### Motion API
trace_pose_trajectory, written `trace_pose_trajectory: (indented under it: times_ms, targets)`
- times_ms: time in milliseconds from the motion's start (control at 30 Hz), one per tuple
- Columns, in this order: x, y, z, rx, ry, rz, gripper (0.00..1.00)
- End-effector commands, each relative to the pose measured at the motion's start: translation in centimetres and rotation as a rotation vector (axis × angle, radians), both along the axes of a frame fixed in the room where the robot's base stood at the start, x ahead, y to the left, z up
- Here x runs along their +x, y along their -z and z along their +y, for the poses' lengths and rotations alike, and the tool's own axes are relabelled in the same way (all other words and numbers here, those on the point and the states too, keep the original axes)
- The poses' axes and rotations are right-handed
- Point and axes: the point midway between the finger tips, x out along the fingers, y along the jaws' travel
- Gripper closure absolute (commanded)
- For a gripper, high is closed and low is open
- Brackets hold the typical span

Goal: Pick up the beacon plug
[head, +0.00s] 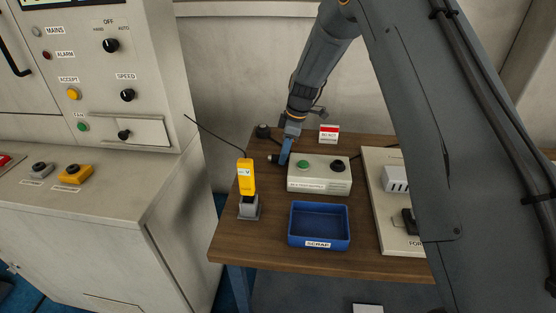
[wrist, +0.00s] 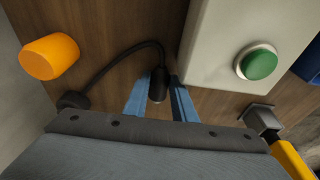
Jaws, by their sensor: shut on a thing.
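The beacon plug (wrist: 157,84) is a small black cylinder on a black cable, seen in the wrist view. My gripper (wrist: 160,98) has its two blue fingers on either side of the plug and is shut on it. The cable arcs left from the plug to a round black base (wrist: 73,101). In the head view my gripper (head: 283,158) is low over the wooden table, just left of the white box (head: 319,184) with the green button. The plug cannot be made out there. I cannot tell whether it touches the table.
A yellow handheld device (head: 246,176) stands in a grey holder (head: 249,208) at the table's left. A blue scrap tray (head: 319,239) is in front of the box. An orange cylinder (wrist: 49,56) stands nearby. A red-and-white sign (head: 329,134) is behind the box.

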Motion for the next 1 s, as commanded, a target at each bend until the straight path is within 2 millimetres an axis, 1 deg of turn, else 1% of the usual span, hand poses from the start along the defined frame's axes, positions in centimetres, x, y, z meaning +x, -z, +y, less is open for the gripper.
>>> trace_pose_trajectory:
  times_ms: [167,267,1000]
  targets:
    - [0.0,-0.2,0.0,0.0,0.0,-0.001,0.98]
    - [0.0,-0.6,0.0,0.0,0.0,-0.001,0.98]
    - [0.0,-5.8,0.0,0.0,0.0,0.0,0.98]
